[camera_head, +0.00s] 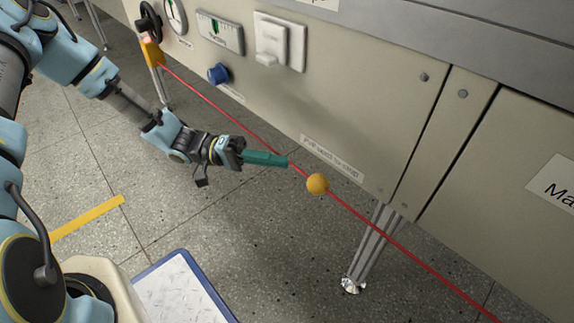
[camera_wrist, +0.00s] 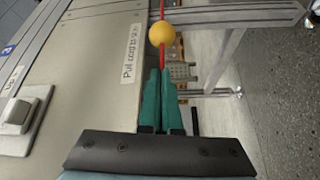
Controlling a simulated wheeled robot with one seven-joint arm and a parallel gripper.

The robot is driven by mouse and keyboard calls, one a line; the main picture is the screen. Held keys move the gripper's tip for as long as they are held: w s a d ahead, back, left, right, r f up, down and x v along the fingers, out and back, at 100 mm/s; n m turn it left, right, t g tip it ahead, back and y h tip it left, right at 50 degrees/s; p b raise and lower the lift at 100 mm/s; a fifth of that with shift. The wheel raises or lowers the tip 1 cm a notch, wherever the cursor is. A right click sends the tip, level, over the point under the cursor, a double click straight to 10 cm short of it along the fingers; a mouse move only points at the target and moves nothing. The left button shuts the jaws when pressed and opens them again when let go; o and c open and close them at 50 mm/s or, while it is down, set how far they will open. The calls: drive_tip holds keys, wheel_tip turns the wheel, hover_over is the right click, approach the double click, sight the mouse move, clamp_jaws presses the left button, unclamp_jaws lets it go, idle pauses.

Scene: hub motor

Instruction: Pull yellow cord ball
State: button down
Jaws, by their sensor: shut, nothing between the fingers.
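The yellow ball (camera_head: 317,183) is threaded on a red cord (camera_head: 390,238) that runs along the front of the beige panel. In the wrist view the ball (camera_wrist: 161,33) sits just beyond my fingertips, with the cord running from it toward them. My gripper (camera_head: 287,162) has green fingers, which are shut with nothing held. The fingertips are a short way left of the ball and close to the cord. Whether they touch the cord is hard to tell. In the wrist view my gripper (camera_wrist: 159,73) points straight at the ball.
The beige panel (camera_head: 390,110) carries a blue knob (camera_head: 219,73), a white switch (camera_head: 280,40), a gauge and a black handwheel (camera_head: 148,22). A yellow fitting (camera_head: 152,52) holds the cord's left end. A metal leg (camera_head: 370,250) stands behind the cord.

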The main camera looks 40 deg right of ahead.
sight(318, 184)
drive_tip(key=b+x, duration=0.2)
drive_tip(key=x, duration=0.6)
drive_tip(key=shift+s+b, duration=0.25)
drive_tip(key=shift+b, duration=0.1)
drive_tip(key=a+p, duration=0.2)
drive_tip(key=a, duration=0.2)
drive_tip(key=shift+a, duration=0.25)
